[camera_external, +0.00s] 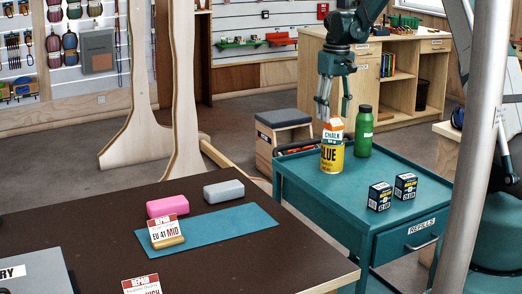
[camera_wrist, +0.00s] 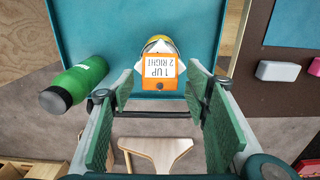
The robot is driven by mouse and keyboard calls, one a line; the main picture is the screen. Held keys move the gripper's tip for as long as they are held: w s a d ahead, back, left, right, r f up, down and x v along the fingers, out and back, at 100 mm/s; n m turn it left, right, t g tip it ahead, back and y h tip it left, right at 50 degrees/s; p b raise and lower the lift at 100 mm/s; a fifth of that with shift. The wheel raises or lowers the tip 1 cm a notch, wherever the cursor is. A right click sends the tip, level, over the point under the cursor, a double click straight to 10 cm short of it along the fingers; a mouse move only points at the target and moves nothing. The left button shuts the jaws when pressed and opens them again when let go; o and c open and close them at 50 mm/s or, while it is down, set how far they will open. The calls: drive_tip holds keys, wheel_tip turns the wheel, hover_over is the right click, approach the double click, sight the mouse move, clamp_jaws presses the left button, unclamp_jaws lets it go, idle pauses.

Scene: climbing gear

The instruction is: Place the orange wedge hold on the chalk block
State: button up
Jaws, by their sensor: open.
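The orange wedge hold (camera_external: 335,123) is at the top of a stack on the teal cart, over the white chalk block (camera_external: 331,138). The block sits on the yellow glue can (camera_external: 332,160). In the wrist view the wedge (camera_wrist: 160,85) bears a white "1 UP 2 RIGHT" label and overlaps the white block behind it. My gripper (camera_external: 334,108) points down just above the stack. In the wrist view my gripper (camera_wrist: 158,80) has its fingers apart, one on each side of the wedge, with gaps showing. Contact between wedge and block is hard to make out.
A green bottle (camera_external: 364,131) stands close beside the can, on the cart (camera_external: 425,172). Two dark boxes (camera_external: 379,196) (camera_external: 405,186) are at the cart's right front. A brown table (camera_external: 245,262) at left holds pink (camera_external: 167,205) and grey (camera_external: 224,191) blocks. A grey pole (camera_external: 475,150) stands right.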

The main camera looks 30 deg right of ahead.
sight(334, 118)
wheel_tip(334, 118, up, 10)
idle(0.5)
drive_tip(key=shift+s, duration=0.1)
idle(0.4)
drive_tip(key=s+a+r+t, duration=0.2)
drive_tip(key=s+a+r, duration=0.45)
drive_tip(key=s, duration=0.35)
drive_tip(key=s+a+r+t, duration=0.1)
drive_tip(key=s+a+r, duration=0.5)
drive_tip(key=s+r, duration=0.3)
drive_tip(key=s+a+f+t, duration=0.2)
drive_tip(key=s+a, duration=0.1)
drive_tip(key=s, duration=0.8)
drive_tip(key=s+a+f+t, duration=0.2)
drive_tip(key=s+a, duration=0.2)
drive_tip(key=s, duration=0.7)
drive_tip(key=shift+s+f, duration=0.2)
drive_tip(key=shift+f, duration=0.15)
